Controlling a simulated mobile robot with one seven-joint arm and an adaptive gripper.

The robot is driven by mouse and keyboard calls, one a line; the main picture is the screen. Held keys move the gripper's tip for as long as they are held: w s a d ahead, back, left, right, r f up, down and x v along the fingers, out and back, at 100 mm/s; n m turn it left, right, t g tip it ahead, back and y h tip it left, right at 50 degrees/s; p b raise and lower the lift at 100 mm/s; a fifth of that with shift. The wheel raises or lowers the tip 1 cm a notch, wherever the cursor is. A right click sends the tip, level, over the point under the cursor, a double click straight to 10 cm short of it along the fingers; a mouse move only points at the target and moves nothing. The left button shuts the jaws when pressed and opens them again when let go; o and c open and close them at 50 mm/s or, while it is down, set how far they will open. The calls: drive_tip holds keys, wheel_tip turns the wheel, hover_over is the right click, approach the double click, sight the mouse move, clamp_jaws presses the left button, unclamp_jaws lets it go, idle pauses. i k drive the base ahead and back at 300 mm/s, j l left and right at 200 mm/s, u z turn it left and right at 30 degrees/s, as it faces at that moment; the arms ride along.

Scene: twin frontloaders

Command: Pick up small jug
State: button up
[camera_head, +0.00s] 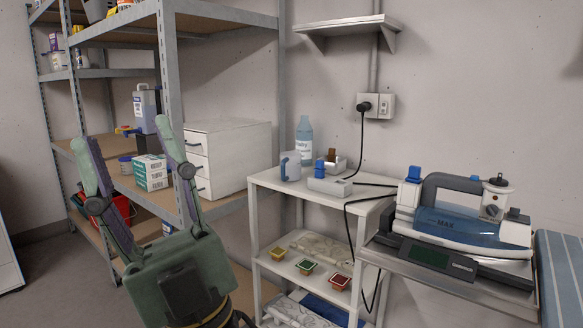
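A small pale grey-blue jug (293,168) stands upright on the top of a white shelf stand (262,182). Its dark blue handle faces left. A clear blue bottle (304,138) stands just behind it. My gripper (128,145) is in the left foreground, its two green fingers pointing up and spread wide apart. It is open and holds nothing. It appears to the left of the jug in the picture, apart from it.
Small coloured trays (306,267) sit on the shelf below. A steam iron (470,215) rests on a stand at right. A metal rack with a white drawer box (235,155) is at left.

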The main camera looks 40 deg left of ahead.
sight(290, 162)
drive_tip(key=i+j, duration=0.45)
drive_tip(key=i+j+u, duration=0.15)
drive_tip(key=i+j, duration=0.3)
drive_tip(key=i, duration=0.25)
